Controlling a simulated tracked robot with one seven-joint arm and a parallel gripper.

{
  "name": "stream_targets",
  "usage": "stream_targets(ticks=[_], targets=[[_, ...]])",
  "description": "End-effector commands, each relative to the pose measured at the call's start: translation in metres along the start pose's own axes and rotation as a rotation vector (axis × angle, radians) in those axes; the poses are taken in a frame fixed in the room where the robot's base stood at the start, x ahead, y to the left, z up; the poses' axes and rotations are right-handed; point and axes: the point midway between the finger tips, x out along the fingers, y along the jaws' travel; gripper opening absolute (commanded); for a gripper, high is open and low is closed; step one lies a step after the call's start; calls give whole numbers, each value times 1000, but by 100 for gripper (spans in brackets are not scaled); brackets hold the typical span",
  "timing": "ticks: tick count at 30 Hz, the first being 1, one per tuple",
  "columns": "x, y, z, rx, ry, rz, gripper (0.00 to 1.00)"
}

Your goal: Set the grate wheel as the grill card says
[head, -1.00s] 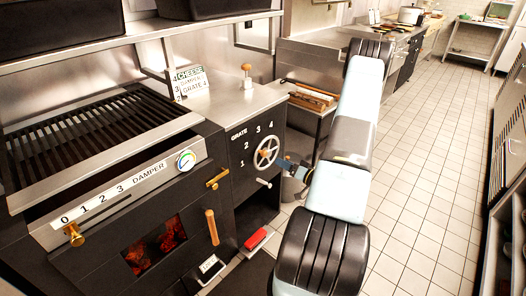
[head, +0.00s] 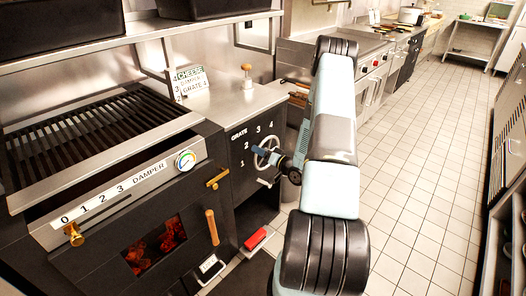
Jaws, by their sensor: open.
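The grill card (head: 191,83) stands on the steel top behind the grate panel. It reads CHEESE, with a damper line and a grate line below; the small figures are hard to read. The silver spoked grate wheel (head: 274,143) is on the dark front panel, with the numbers 1 to 4 around its left and upper side. My gripper (head: 258,155) is open in front of the wheel and overlaps its left and lower part in the picture. I cannot tell whether it touches the rim. The wheel's setting is partly hidden.
The grill (head: 95,140) is at left, with a damper scale (head: 110,193), brass knob (head: 74,234) and round gauge (head: 186,160). A wooden door handle (head: 211,228) juts out below. A red-topped brush (head: 256,238) lies low beside it. The tiled floor at right is clear.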

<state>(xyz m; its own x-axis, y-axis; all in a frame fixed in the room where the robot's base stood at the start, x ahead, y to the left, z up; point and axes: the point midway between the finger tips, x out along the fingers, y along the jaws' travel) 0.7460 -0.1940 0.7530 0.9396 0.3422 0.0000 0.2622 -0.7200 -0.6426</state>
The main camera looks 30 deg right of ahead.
Motion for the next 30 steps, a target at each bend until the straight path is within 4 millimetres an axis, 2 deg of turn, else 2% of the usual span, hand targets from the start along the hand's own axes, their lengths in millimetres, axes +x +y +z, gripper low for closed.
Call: stream_targets(ticks=[12,30], targets=[[7,0,0,0,0,1,58],[6,2,0,-1,0,4,1]])
